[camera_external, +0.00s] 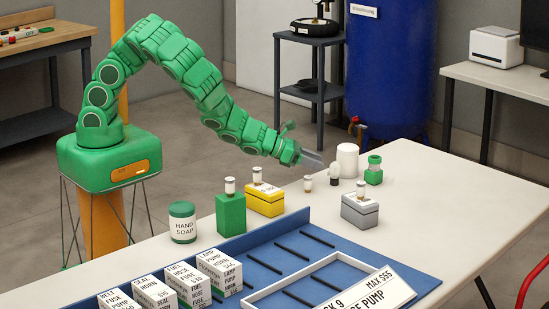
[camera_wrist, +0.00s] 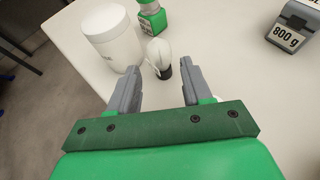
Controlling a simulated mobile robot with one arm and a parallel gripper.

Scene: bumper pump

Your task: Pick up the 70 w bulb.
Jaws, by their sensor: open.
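A white bulb with a dark base (camera_wrist: 160,57) stands on the table just beyond and between my fingertips in the wrist view. It also shows in the external view (camera_external: 334,172), beside a white cylinder. A second small bulb (camera_external: 308,183) stands on the table to its left. No 70 w marking is readable on any bulb. My gripper (camera_wrist: 160,76) is open and empty, above the table; in the external view (camera_external: 314,160) it points right and down.
The white cylinder (camera_external: 347,161) stands close beside the dark-based bulb, with a small green item (camera_external: 374,171) to its right. A hand soap jar (camera_external: 183,223) and a blue tray (camera_external: 250,266) with labelled boxes lie nearer the camera. The table's right side is clear.

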